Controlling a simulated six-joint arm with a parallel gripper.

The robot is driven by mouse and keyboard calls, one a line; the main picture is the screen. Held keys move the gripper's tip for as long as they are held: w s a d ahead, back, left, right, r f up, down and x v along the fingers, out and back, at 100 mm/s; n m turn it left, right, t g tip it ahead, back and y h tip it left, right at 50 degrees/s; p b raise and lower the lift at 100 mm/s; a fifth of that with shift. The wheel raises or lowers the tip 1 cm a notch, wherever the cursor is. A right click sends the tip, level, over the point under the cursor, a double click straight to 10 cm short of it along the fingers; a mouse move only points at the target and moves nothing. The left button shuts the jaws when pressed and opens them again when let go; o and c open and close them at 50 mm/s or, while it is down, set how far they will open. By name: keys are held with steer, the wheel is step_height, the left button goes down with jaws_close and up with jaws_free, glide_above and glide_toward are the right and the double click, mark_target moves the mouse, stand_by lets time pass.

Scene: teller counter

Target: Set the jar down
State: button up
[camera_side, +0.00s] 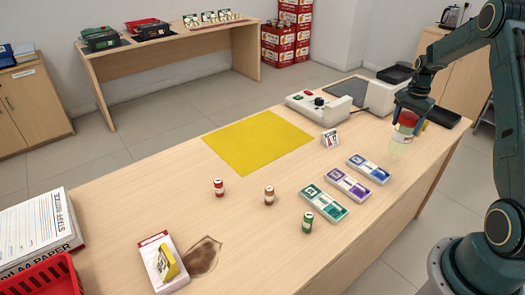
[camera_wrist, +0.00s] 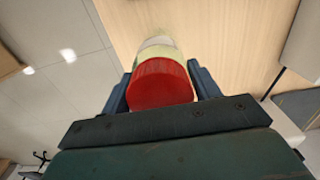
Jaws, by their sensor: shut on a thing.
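My gripper (camera_side: 408,118) is shut on a jar (camera_side: 400,148) with a red lid and a pale, see-through body. It holds the jar upright at the right end of the counter (camera_side: 130,195). In the wrist view the red lid (camera_wrist: 160,83) sits between the two dark fingers (camera_wrist: 160,90), and the pale body shows beyond it. I cannot tell whether the jar's base touches the counter.
A yellow mat (camera_side: 258,141) lies mid-counter. Green, purple and blue trays (camera_side: 348,184) lie left of the jar. Small red, brown and green cans (camera_side: 269,195) stand nearer the front. A white device (camera_side: 318,108) and a calendar block (camera_side: 330,138) stand behind.

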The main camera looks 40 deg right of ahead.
mark_target(403, 133)
steer(key=shift+f, duration=2.2)
steer(key=o, duration=1.5)
steer(key=shift+c, duration=0.2)
step_height(403, 133, up, 12)
steer(key=shift+r, duration=0.1)
